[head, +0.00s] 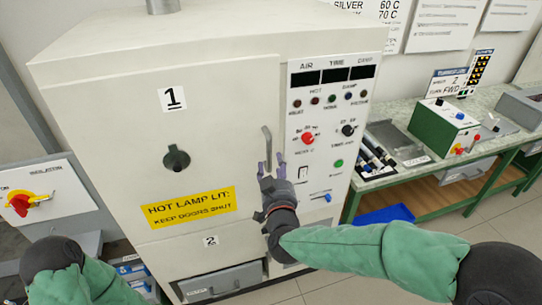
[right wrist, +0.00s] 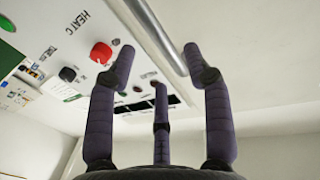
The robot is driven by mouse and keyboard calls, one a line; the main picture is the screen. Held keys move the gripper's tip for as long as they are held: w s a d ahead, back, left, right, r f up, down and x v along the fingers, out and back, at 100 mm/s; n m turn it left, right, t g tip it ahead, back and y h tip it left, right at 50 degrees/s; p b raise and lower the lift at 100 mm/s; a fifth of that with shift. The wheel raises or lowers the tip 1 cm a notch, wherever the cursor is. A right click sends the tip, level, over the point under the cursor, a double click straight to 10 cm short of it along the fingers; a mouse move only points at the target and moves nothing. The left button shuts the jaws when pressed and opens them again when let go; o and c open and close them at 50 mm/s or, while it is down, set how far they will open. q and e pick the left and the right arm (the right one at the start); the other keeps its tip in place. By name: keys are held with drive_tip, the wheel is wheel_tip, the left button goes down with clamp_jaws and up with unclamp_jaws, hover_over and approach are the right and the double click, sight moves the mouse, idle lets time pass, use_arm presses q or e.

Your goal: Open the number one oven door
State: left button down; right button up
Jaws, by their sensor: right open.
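The number one oven door (head: 110,110) is the large cream upper door marked "1", and it looks shut. Its vertical metal bar handle (head: 266,140) is near the door's right edge, and the handle also shows in the right wrist view (right wrist: 158,38). My right gripper (head: 272,165) is open at the lower part of the handle. In the right wrist view the bar runs between and beyond the open fingertips (right wrist: 160,68); I cannot tell whether they touch it. My left gripper is not in view; only part of my left arm shows at bottom left.
A control panel (head: 328,180) with knobs and lamps is just right of the handle. A lower door marked "2" (head: 180,258) is beneath, above a drawer. A switch box (head: 40,205) stands at left. A green bench (head: 345,205) with equipment is at right.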

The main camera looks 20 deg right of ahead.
sight(271, 155)
drive_tip(key=shift+w+d+b, duration=0.2)
drive_tip(key=shift+w, duration=0.85)
drive_tip(key=shift+w+d+b, duration=0.15)
drive_tip(key=shift+w, duration=0.9)
drive_tip(key=shift+w+d+b, duration=0.2)
drive_tip(key=shift+w, duration=0.85)
clamp_jaws()
